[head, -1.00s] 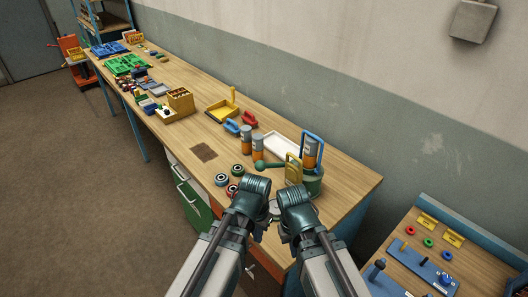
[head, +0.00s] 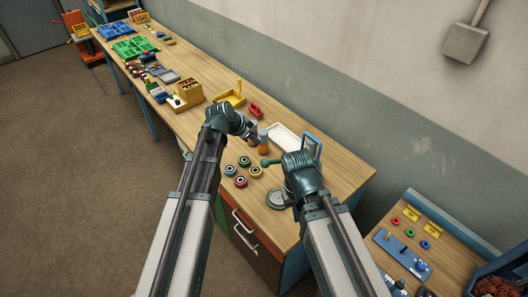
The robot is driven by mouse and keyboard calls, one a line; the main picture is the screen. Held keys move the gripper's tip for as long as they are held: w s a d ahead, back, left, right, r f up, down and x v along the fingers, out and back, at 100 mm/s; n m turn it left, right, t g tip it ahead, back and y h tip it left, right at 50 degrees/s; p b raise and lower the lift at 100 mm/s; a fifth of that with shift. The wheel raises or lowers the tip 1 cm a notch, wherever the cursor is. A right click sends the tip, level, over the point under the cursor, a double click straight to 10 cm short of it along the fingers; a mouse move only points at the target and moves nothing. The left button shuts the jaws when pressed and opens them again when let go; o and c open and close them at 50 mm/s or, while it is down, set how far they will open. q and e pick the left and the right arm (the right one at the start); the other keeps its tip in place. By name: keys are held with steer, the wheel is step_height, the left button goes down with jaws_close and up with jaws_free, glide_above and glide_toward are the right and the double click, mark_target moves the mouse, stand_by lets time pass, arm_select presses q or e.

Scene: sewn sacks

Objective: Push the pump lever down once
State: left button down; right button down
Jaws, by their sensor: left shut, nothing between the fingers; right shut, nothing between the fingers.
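The pump lever (head: 273,162) shows as a dark green ball-ended bar in the middle of the workbench, reaching left from behind my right gripper. The pump body is hidden behind my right arm. My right gripper (head: 299,158) is shut and empty, over or in front of the pump; I cannot tell whether it touches anything. My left gripper (head: 250,136) is shut and empty, up and left of the lever's ball end and apart from it in the picture, near an orange and grey can (head: 263,141).
Several ringed discs (head: 241,181) lie at the bench's front, beside a round grey-green disc (head: 280,199). A white tray (head: 284,137) and a blue frame (head: 318,146) stand behind. A yellow tray (head: 232,97) and red-handled item (head: 255,110) lie further left.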

arm_select(q)
steer(key=shift+f, duration=0.15)
steer(key=b, duration=0.9)
glide_above(264, 161)
steer(key=f, duration=0.8)
steer(key=shift+w+d+f, duration=0.2)
steer(key=shift+d+f, duration=0.05)
steer(key=shift+d, duration=0.05)
step_height(264, 161, down, 2)
steer(key=shift+s+a+f+b, duration=0.1)
steer(key=shift+b, duration=0.95)
steer(key=shift+s+a+f+b, duration=0.1)
steer(key=shift+a+f+b, duration=0.1)
steer(key=shift+f+b, duration=0.45)
steer(key=s+a+f+b, duration=0.3)
steer(key=f+b, duration=0.4)
steer(key=b, duration=0.1)
steer(key=shift+s+t+h+b, duration=0.2)
steer(key=shift+t+h+b, duration=0.1)
steer(key=shift+t+h, duration=0.1)
